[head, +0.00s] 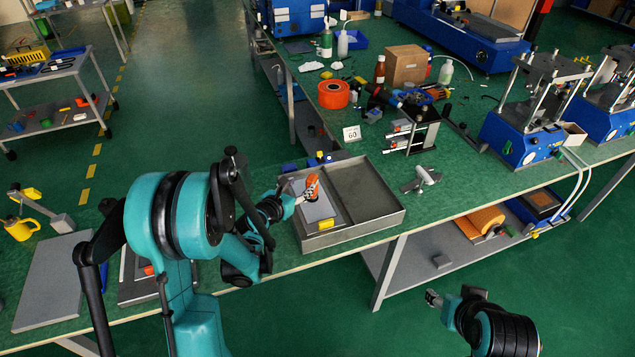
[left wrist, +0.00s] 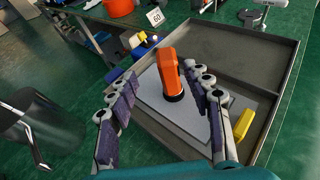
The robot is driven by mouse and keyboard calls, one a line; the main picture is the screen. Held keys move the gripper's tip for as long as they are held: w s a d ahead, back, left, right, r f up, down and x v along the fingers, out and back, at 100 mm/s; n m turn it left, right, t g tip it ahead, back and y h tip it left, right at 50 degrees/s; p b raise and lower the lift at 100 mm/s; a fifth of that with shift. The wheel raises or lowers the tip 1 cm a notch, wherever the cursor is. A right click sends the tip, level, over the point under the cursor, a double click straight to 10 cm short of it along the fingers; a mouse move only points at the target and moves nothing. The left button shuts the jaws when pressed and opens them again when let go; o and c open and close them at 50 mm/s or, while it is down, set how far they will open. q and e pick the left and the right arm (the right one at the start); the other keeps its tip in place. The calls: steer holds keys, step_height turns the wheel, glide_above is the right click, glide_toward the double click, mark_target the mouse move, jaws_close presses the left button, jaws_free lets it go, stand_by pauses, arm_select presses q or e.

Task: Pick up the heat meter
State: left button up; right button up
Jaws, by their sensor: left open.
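The heat meter, an orange device with a dark round end, stands on a light grey plate in the left half of a metal tray; it shows in the head view (head: 312,184) and the left wrist view (left wrist: 171,74). My left gripper (head: 301,196) is at the meter's left side in the head view. In the left wrist view its fingers (left wrist: 162,58) are open, one on each side of the meter; the right finger looks close to it, but I cannot tell whether they touch. My right gripper (head: 434,298) hangs off the bench at lower right, its jaws too small to read.
The metal tray (head: 362,222) has an empty right half. A yellow block (head: 325,224) lies by the plate's near edge. A small grey model plane (head: 421,180) is right of the tray. A "60" sign (head: 352,134) stands behind it. Blue presses (head: 522,140) stand at right.

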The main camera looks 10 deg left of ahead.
mark_target(309, 182)
arm_select(q)
steer(key=x, duration=0.2)
steer(key=shift+w+d+f+b, duration=0.15)
steer(key=shift+w+d+b, duration=0.15)
steer(key=shift+d, duration=0.1)
steer(key=x, duration=0.2)
steer(key=b+x, duration=0.1)
steer(key=x, duration=0.1)
steer(key=shift+w+d+f+b, duration=0.25)
steer(key=shift+w+d+b, duration=0.05)
steer(key=shift+s+r, duration=0.1)
steer(key=shift+c, duration=0.3)
jaws_close()
